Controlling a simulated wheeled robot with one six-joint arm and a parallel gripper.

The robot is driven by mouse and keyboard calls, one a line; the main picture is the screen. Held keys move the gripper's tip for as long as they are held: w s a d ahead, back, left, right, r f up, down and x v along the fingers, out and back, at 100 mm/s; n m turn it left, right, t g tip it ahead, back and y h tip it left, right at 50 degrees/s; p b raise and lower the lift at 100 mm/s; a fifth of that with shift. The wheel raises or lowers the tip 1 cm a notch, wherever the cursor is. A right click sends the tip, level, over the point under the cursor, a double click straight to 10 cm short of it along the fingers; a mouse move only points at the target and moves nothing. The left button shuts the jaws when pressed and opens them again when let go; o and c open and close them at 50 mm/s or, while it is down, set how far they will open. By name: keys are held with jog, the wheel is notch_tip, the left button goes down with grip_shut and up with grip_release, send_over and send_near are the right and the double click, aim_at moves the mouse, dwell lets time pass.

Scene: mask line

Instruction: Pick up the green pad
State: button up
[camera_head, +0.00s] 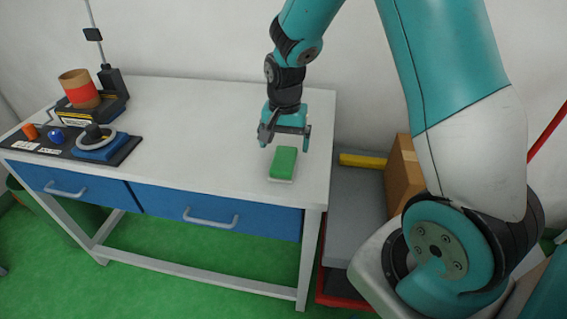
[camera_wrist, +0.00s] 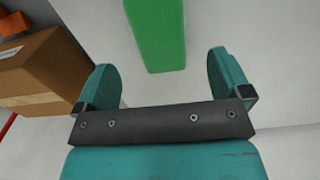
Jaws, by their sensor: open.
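The green pad (camera_head: 284,160) lies near the right end of the white tabletop, with a pale layer showing under its green top. My gripper (camera_head: 286,140) is above the table, just behind and over the pad in the head view. In the wrist view the pad (camera_wrist: 155,30) runs off the top edge of the picture, and its near end lies ahead of the fingers. My gripper (camera_wrist: 165,80) is open, with one finger on each side and nothing between them. The pad is apart from both fingers.
The white table (camera_head: 200,120) is clear around the pad. A dark mat (camera_head: 70,145) with a ring-shaped item, a blue ball and an orange piece lies at the left, near a brown-and-red roll (camera_head: 80,88). A cardboard box (camera_head: 403,175) stands right of the table.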

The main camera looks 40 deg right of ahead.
aim_at(284, 158)
notch_tip(284, 158, down, 6)
jog(key=shift+s+a+r, duration=0.1)
jog(key=shift+a+r, duration=0.05)
jog(key=shift+c, duration=0.4)
jog(key=c, duration=0.9)
